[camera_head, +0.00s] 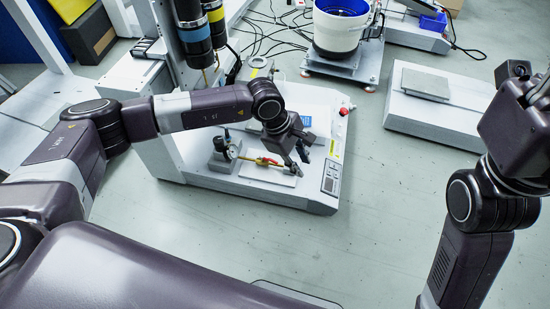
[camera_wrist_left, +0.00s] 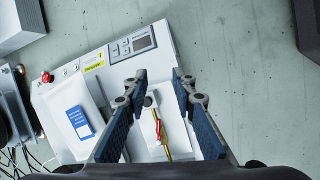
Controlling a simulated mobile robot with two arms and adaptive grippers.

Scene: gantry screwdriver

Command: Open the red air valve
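The red air valve (camera_head: 267,161) is a small red lever on a yellow brass pipe, on a white plate of the machine base. In the left wrist view the red lever (camera_wrist_left: 157,124) lies between my left fingers, with the yellow pipe (camera_wrist_left: 165,147) below it. My left gripper (camera_head: 297,160) is beside the right end of the pipe in the head view. In the wrist view my left gripper (camera_wrist_left: 160,75) is open, its two blue-padded fingers spread on either side of the valve. Contact cannot be told. My right gripper (camera_head: 530,82) is at the right edge, partly cut off.
A round gauge (camera_head: 231,152) stands left of the valve. A control panel (camera_head: 331,177) and a red button (camera_head: 343,112) sit on the machine base. A white bowl feeder (camera_head: 338,35) stands behind. The floor in front is clear.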

